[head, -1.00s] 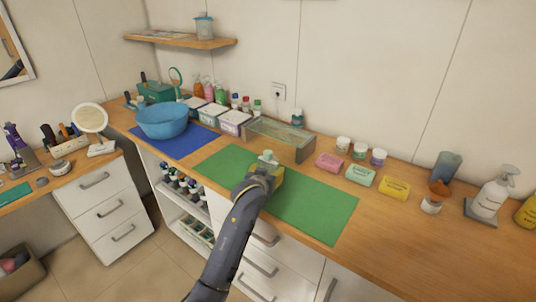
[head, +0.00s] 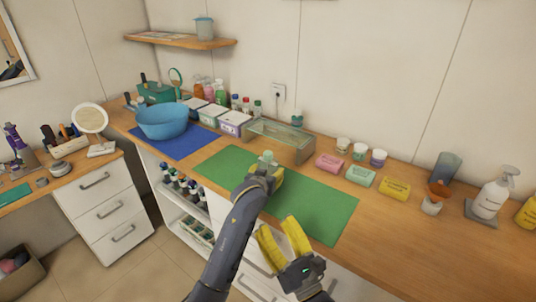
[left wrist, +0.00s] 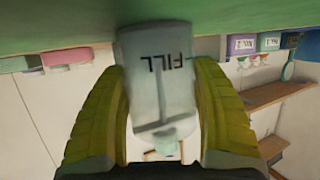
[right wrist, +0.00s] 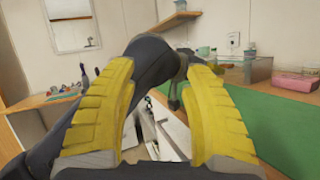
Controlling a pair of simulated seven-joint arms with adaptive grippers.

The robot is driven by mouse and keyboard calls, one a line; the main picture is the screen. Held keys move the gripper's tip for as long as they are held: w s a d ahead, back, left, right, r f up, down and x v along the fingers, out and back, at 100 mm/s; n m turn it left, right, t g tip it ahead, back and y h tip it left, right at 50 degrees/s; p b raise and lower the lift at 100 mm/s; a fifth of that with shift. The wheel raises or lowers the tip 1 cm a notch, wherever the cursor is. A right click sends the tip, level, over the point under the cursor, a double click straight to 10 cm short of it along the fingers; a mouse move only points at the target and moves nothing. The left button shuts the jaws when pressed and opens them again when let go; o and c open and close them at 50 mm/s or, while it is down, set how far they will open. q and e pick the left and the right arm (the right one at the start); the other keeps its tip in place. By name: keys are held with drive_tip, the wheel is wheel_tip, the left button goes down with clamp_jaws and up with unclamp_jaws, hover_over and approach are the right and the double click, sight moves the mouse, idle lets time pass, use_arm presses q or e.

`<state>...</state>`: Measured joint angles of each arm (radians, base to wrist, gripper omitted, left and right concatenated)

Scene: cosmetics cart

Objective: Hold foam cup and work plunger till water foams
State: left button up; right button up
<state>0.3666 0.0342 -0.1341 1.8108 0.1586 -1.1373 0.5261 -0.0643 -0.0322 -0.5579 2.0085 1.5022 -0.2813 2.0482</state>
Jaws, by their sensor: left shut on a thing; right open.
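The foam cup (left wrist: 157,80) is a clear cup marked FILL, with a rod and disc visible inside. In the left wrist view it sits between the yellow fingers of my left gripper (left wrist: 160,115), which is shut on it. In the head view only its pale green top (head: 267,157) shows above my left gripper (head: 265,178), over the green mat (head: 323,212). The pale green top also shows in the right wrist view (right wrist: 204,52). My right gripper (head: 281,232) is open and empty, in front of the counter edge, right of and below the left one.
A glass-sided box (head: 281,139) stands behind the mat. A blue bowl (head: 162,121) on a blue mat (head: 187,146) is to the left. Pink, green and yellow packs (head: 394,189) lie to the right. The mat's right part is clear.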

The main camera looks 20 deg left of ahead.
drive_tip(key=s+r+n+g+y, duration=0.15)
drive_tip(key=s+r+y, duration=0.25)
drive_tip(key=r, duration=0.6)
drive_tip(key=s+r+n+g+y, duration=0.1)
drive_tip(key=s+r+g+y, duration=0.3)
drive_tip(key=r, duration=0.7)
drive_tip(key=m+g+h, duration=0.3)
drive_tip(key=m+h, duration=0.9)
drive_tip(key=m, duration=2.1)
approach(270, 154)
drive_tip(key=x, duration=1.1)
drive_tip(key=shift+w, duration=0.1)
drive_tip(key=shift+c, duration=0.2)
